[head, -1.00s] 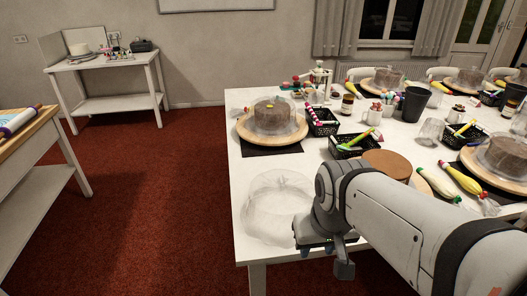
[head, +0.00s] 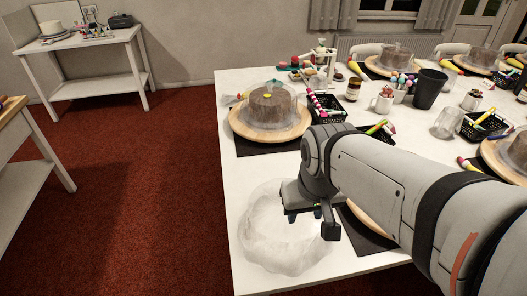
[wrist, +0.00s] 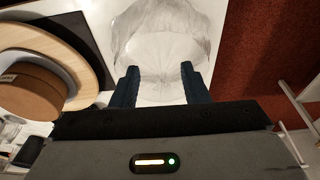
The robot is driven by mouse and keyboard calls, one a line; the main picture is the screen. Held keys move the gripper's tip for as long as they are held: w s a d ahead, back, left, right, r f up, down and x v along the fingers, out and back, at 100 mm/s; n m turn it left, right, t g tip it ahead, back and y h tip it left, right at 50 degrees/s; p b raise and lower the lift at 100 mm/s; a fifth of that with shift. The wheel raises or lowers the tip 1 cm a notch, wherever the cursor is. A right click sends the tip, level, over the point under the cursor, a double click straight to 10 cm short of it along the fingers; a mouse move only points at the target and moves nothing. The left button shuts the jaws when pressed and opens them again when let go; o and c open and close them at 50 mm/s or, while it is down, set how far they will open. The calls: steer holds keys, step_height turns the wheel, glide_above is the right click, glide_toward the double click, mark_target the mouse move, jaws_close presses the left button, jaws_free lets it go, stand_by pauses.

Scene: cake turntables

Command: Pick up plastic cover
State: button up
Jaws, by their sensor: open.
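A clear plastic cover (head: 268,252), a see-through dome, stands on the near left corner of the white table. It also shows in the wrist view (wrist: 165,35), beyond my fingers. My gripper (head: 308,214) is open and empty, overlapping the far right part of the cover in the head view. In the wrist view my gripper (wrist: 158,78) has its two dark fingers apart, with the cover's lower edge reaching between them. I cannot tell whether the fingers touch it. A second clear cover (head: 290,92) sits over a brown cake on a wooden turntable.
A wooden turntable (wrist: 62,28) with a brown round top stands left of my gripper in the wrist view. The white table (head: 236,192) has black baskets (head: 326,112) and a black cup (head: 428,90). Red carpet (head: 150,200) lies open to the left.

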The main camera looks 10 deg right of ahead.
steer(key=shift+o, duration=0.5)
steer(key=shift+w+r, duration=0.15)
steer(key=shift+w, duration=0.15)
steer(key=w+f+g+p, duration=0.1)
steer(key=w, duration=0.3)
steer(key=w+f+p, duration=0.1)
steer(key=w+p, duration=0.1)
steer(key=w, duration=0.3)
steer(key=w+f+g+p, duration=0.1)
steer(key=w+p, duration=0.1)
steer(key=w, duration=0.2)
steer(key=shift+w+d+g, duration=0.25)
steer(key=shift+d+g, duration=0.05)
steer(key=shift+w+f, duration=0.2)
steer(key=shift+f, duration=0.1)
steer(key=f, duration=0.3)
steer(key=f+p, duration=0.1)
steer(key=f, duration=0.3)
steer(key=shift+s+a+f, duration=0.1)
steer(key=shift+s+f, duration=0.1)
steer(key=shift+f, duration=0.1)
steer(key=shift+c, duration=0.4)
jaws_close()
